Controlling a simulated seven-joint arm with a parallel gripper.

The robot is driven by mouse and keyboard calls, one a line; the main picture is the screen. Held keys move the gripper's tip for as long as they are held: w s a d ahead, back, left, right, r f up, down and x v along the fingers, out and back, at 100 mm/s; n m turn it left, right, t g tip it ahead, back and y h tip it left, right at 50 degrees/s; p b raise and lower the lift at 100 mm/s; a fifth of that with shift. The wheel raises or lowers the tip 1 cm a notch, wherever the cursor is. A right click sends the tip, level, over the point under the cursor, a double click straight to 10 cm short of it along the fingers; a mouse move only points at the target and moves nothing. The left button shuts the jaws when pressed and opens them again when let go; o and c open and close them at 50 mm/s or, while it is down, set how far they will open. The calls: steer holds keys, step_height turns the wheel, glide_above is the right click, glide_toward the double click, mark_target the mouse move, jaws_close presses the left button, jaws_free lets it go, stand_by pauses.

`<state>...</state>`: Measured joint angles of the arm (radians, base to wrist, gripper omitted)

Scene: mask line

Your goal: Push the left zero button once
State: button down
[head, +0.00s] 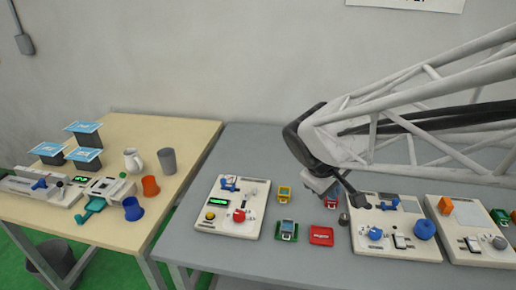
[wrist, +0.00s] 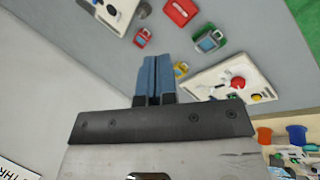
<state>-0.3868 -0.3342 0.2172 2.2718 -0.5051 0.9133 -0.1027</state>
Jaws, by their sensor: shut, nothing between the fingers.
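No label reading zero can be made out. The left panel (head: 210,222) on the grey table is cream, with a green display (head: 218,202), a yellow button (head: 210,216), a red knob (head: 239,215) and a blue part (head: 228,183). It also shows at the right of the wrist view (wrist: 203,80). Further left, a pale device on the wooden table has a green display (head: 81,179) and a small green button (head: 122,175). My gripper (wrist: 157,58) is shut and empty, its blue-grey fingers together. It is above the grey table, right of the left panel, touching no button that I can see.
Between panels lie a yellow gadget (head: 284,194), a green one (head: 287,230) and a red tray (head: 321,235). The middle panel (head: 385,245) has blue knobs. Cups, a white jug (head: 132,161) and blue-topped stands (head: 84,127) occupy the wooden table.

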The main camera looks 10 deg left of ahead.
steer(key=w+a+f+n+t+h, duration=0.1)
steer(key=w+a+f+n, duration=0.2)
steer(key=a, duration=0.5)
steer(key=w+a+f+n+t, duration=0.15)
steer(key=w+a+n, duration=0.25)
steer(key=a, duration=0.4)
steer(key=n+t, duration=0.3)
steer(key=n, duration=0.3)
glide_above(211, 215)
step_height(211, 215, down, 7)
steer(key=shift+y, duration=0.4)
steer(key=shift+s, duration=0.1)
steer(key=shift+f, duration=0.1)
steer(key=shift+f, duration=4.3)
steer(key=shift+f, duration=0.85)
steer(key=shift+r, duration=0.85)
